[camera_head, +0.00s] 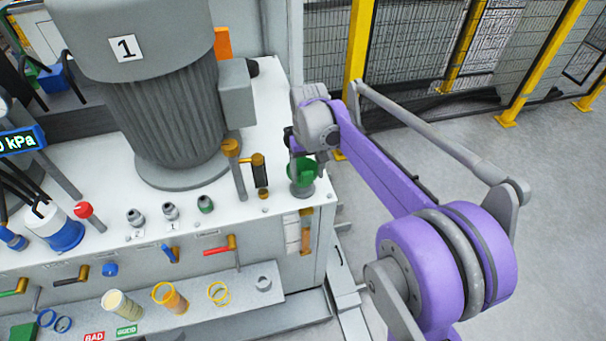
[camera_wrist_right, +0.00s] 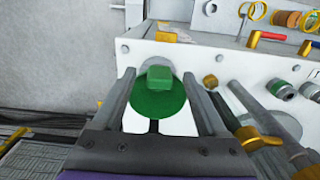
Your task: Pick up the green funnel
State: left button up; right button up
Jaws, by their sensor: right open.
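The green funnel (camera_head: 303,170) sits on a short grey fitting (camera_head: 302,190) near the right end of the white machine top. In the right wrist view it shows as a green disc with a raised block (camera_wrist_right: 158,102). My right gripper (camera_head: 300,153) is just above the funnel in the head view and covers part of it. In the wrist view its two fingers stand apart on either side of the funnel, open and holding nothing. I cannot tell whether a finger touches it. My left gripper is not in view.
A brass-handled valve (camera_head: 232,165) and a dark cylinder with a brass top (camera_head: 259,175) stand close left of the funnel. A large grey motor (camera_head: 150,115) rises further left. A front shelf (camera_head: 205,306) holds rings and cups. Open floor lies to the right.

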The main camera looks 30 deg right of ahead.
aim_at(308, 184)
notch_tip(308, 184, down, 5)
jog(key=shift+f, duration=0.2)
grip_shut()
dwell(0.4)
